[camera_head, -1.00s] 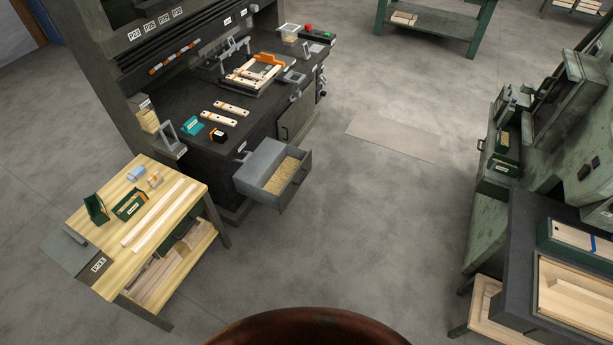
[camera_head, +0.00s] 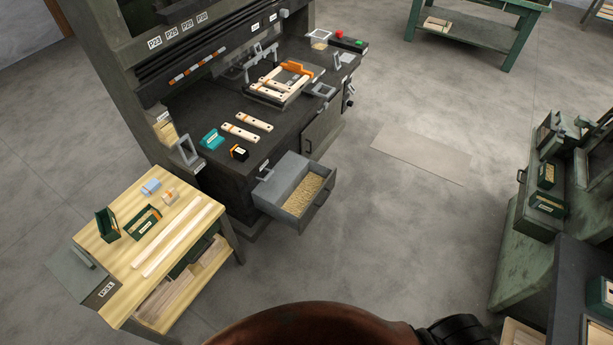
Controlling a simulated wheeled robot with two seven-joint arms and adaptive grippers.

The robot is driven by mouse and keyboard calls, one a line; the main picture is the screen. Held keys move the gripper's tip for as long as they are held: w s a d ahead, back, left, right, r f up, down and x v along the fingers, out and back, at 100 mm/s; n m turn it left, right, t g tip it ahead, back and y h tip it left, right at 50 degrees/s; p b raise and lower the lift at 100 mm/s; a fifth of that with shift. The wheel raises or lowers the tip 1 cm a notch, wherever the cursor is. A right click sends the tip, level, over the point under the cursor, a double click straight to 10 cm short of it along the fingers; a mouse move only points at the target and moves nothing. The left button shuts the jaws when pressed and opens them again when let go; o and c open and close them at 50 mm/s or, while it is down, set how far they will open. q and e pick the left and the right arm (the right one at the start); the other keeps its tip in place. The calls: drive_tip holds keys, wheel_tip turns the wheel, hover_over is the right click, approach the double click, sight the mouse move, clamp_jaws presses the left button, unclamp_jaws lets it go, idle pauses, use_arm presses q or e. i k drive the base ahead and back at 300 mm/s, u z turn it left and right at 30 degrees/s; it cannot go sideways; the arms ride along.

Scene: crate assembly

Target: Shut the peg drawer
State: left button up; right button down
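The peg drawer (camera_head: 283,207) is a grey drawer that stands pulled out from the front of the dark workbench. Many small tan pegs (camera_head: 304,193) lie in it. Its front panel (camera_head: 318,212) faces the open floor at the lower right. Neither of my grippers shows in the head view, so nothing of mine is seen touching the drawer.
A wooden side table (camera_head: 123,262) with strips and green bins stands left of the drawer. The bench top (camera_head: 220,105) carries slats and a partly built crate (camera_head: 283,82). Green machines (camera_head: 540,215) stand at the right. The floor (camera_head: 400,240) between is clear.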

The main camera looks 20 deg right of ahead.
sight(298, 186)
drive_tip(key=z, duration=0.15)
drive_tip(key=i, duration=0.95)
drive_tip(key=z, duration=0.45)
